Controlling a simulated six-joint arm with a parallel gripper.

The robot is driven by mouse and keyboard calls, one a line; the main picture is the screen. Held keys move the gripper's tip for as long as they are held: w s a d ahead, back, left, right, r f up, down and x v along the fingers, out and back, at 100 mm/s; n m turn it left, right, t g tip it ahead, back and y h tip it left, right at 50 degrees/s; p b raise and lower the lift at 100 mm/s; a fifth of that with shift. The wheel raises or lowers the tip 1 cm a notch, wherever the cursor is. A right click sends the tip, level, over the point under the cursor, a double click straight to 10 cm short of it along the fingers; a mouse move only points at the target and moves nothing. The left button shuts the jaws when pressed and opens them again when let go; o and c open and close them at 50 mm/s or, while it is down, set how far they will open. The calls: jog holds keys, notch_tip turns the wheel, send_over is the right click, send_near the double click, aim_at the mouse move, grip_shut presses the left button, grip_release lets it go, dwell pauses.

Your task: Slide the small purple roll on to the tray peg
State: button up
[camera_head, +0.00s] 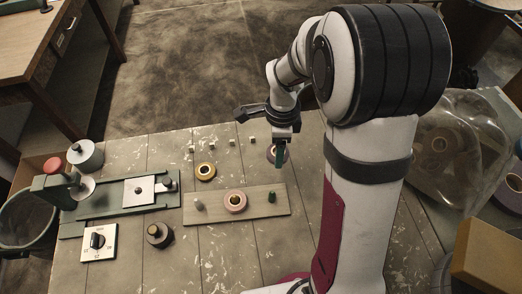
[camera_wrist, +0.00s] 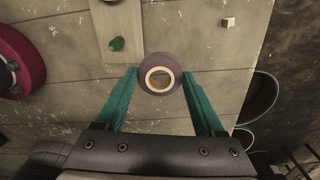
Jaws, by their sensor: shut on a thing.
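The small purple roll (camera_wrist: 159,58) has a pale core ring and an open hole. It sits between the teal fingertips of my gripper (camera_wrist: 160,80) in the wrist view. In the head view my gripper (camera_head: 280,152) is shut on the roll (camera_head: 270,155), right of and behind the tray; its height above the table is hard to tell. The wooden tray (camera_head: 255,208) bears a grey peg (camera_head: 198,205) at its left, a pinkish roll (camera_head: 235,208) around its middle, and a short green peg (camera_head: 272,197) at its right. The green peg (camera_wrist: 117,44) also shows in the wrist view.
A yellow-and-dark roll (camera_head: 205,164) lies behind the tray. Several small white cubes (camera_head: 252,140) stand along the back. A green winding device (camera_head: 110,206), a dial plate (camera_head: 97,242) and a dark knob (camera_head: 158,235) are at the left. The table's front is mostly bare.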

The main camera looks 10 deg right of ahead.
jog(key=w+a+f+n, duration=0.1)
jog(key=w+a+n, duration=0.15)
jog(key=a, duration=1.15)
jog(key=w+a+f+n, duration=0.1)
jog(key=w+a+n, duration=0.15)
jog(key=a, duration=1.15)
jog(key=shift+n, duration=0.5)
jog(key=s+a, duration=0.1)
jog(key=a, duration=0.2)
jog(key=s+a, duration=0.1)
jog(key=a, duration=0.2)
jog(key=s+a, duration=0.2)
jog(key=a, duration=0.2)
jog(key=shift+f, duration=0.25)
jog(key=shift+s+a+f, duration=0.1)
jog(key=shift+f, duration=1.8)
jog(key=shift+r, duration=0.1)
